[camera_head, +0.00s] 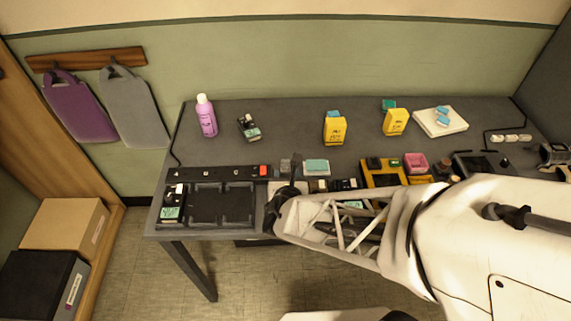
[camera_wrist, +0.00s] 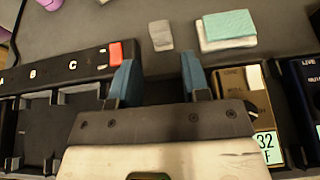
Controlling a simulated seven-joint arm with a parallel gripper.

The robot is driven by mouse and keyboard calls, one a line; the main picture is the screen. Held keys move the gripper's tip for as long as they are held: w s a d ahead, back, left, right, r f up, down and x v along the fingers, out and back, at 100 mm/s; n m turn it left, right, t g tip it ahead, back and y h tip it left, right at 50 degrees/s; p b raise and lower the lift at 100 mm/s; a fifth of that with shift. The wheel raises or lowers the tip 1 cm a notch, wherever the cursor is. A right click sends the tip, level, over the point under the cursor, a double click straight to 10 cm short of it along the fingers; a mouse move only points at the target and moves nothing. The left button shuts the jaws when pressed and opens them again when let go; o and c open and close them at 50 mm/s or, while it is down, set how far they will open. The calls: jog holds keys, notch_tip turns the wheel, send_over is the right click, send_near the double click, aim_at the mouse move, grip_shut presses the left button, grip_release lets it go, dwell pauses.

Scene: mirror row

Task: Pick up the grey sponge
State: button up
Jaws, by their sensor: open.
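A small grey block, which looks like the grey sponge (camera_wrist: 160,35), lies on the dark table just beyond my fingertips in the wrist view. It also shows in the head view (camera_head: 285,166), behind the end of my arm. My gripper (camera_wrist: 158,72) is open and empty, with two blue fingers apart. The grey block sits ahead of the gap between them, not touching either finger. In the head view my gripper is mostly hidden by my arm.
A teal-and-white pad (camera_wrist: 228,30) lies close to the right of the grey block. A black strip with a red block (camera_wrist: 115,53) is at the left. A labelled box (camera_wrist: 250,110) stands right of my fingers. Purple bottle (camera_head: 207,117) and yellow packs (camera_head: 334,131) stand farther back.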

aim_at(286, 165)
jog(key=shift+a+f, duration=0.2)
jog(key=shift+x, duration=1.25)
jog(key=shift+x, duration=2.65)
jog(key=shift+d+f, duration=0.15)
jog(key=shift+s, duration=0.1)
jog(key=shift+c, duration=0.3)
